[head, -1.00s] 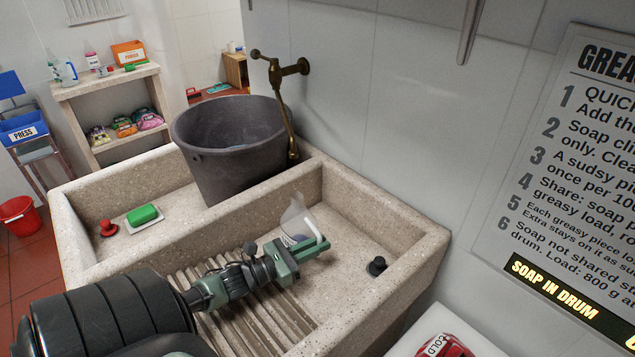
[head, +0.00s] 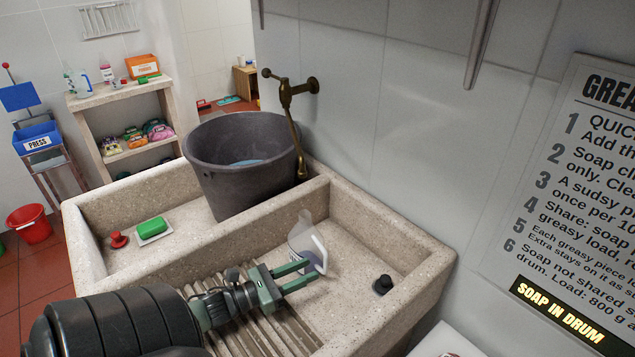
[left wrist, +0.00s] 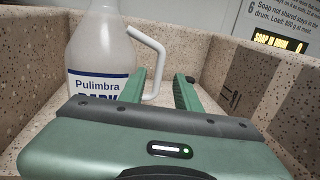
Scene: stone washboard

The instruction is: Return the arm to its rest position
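My left gripper (head: 298,276) reaches over the ribbed washboard into the right basin of the stone sink (head: 405,228). A translucent white bottle (head: 300,238) with a handle and a blue-lettered label stands upright in that basin, just beyond the fingers. In the left wrist view the bottle (left wrist: 100,55) is left of the fingers, its handle close to the left finger; whether they touch I cannot tell. My right gripper is not in view.
A grey bucket (head: 240,175) stands in the left basin under a brass tap (head: 295,120). Green soap (head: 151,227) and a red plug (head: 119,239) lie left. A black plug (head: 382,284) lies in the right basin. Basin walls and the back wall bound the arm.

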